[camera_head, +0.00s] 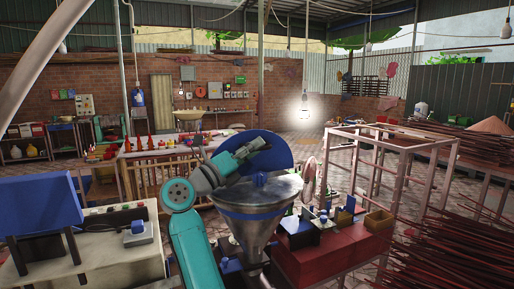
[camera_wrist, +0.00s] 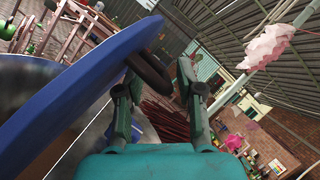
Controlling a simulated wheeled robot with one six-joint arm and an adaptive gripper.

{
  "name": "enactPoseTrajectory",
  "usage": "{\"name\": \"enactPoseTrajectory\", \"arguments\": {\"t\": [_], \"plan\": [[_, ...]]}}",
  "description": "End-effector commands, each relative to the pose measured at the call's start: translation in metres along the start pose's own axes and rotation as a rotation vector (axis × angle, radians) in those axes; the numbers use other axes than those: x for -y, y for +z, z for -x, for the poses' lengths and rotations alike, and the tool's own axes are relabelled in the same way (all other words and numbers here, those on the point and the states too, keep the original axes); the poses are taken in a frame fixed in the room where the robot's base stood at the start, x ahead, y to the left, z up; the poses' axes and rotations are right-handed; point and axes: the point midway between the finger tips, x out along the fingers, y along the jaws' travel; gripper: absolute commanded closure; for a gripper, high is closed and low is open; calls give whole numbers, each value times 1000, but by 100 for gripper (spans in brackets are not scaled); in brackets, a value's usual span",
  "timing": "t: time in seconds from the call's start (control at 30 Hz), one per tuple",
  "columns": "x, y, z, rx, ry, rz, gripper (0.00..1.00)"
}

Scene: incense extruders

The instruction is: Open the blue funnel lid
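The blue funnel lid (camera_head: 272,143) stands raised and tilted above the metal funnel (camera_head: 257,217) in the head view. The funnel has a blue band and its mouth shows below the lid. In the wrist view the lid (camera_wrist: 62,98) fills the left side as a slanted blue disc. A dark curved handle (camera_wrist: 150,72) sticks out from it. My gripper (camera_head: 258,146) is in front of the lid; in the wrist view my gripper (camera_wrist: 160,72) has its fingers apart. The handle's end lies between or just beyond the fingertips; I cannot tell if they touch.
A red machine body (camera_head: 325,258) with small boxes stands right of the funnel. A metal frame (camera_head: 390,150) is behind it at the right, near bundles of red sticks (camera_head: 455,250). A white-topped table (camera_head: 95,245) with a blue panel is at the left.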

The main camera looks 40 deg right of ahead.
Motion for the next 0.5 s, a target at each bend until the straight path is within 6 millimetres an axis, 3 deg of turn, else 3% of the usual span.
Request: {"name": "enactPoseTrajectory", "arguments": {"t": [0.3,0.5], "plan": [[-1,0,64,2,2,0,63],[-1,0,93,2,2,1,63]]}}
